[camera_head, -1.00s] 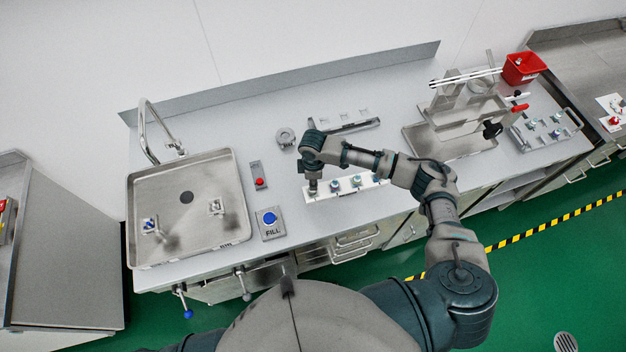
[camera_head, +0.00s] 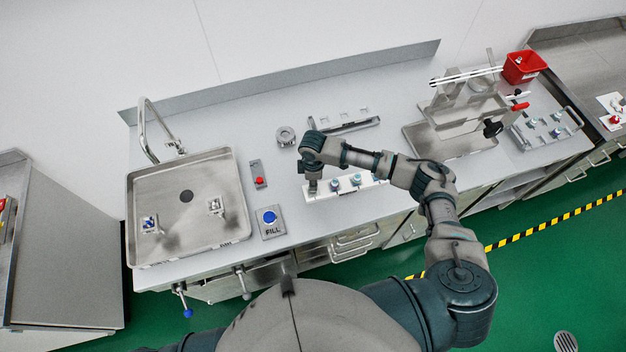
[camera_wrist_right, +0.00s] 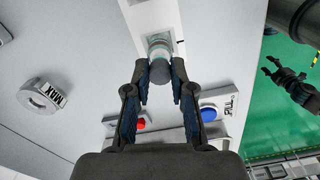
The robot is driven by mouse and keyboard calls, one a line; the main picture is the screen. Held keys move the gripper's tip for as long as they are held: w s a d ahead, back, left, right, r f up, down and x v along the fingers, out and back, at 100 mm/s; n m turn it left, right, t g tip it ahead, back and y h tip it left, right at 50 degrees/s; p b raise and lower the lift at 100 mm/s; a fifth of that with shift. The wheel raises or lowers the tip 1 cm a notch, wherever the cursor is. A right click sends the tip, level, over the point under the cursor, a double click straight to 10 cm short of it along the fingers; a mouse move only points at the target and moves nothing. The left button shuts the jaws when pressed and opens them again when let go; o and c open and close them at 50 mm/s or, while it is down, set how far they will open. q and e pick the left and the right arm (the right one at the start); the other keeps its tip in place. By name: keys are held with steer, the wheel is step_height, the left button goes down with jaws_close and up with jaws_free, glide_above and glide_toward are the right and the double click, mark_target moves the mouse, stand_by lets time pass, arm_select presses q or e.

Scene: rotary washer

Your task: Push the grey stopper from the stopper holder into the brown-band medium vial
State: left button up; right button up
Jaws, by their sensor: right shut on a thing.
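My right gripper (camera_head: 312,187) points down over the left end of the white vial rack (camera_head: 345,185) in the head view. In the right wrist view the same gripper (camera_wrist_right: 160,72) is shut on the grey stopper (camera_wrist_right: 160,74), a dark round piece between the fingertips. Directly beyond the stopper is a clear glass vial (camera_wrist_right: 158,42) standing in the rack; they appear lined up and close. I cannot tell how deep the stopper sits, and no brown band is discernible. My left gripper (camera_wrist_right: 288,80) shows at the right wrist view's edge, dark, fingers apart, over the floor.
Several other vials stand along the rack, partly behind my right arm. A round metal MAX piece (camera_head: 286,136) and a metal holder strip (camera_head: 345,125) lie behind it. A red-button panel (camera_head: 259,175), the blue FILL button (camera_head: 270,220) and a sink (camera_head: 188,205) are to the left.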

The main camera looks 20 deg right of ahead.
steer(key=shift+f, duration=0.2)
stand_by(0.6)
steer(key=o, duration=0.8)
step_height(320, 180, up, 12)
steer(key=shift+f, duration=0.1)
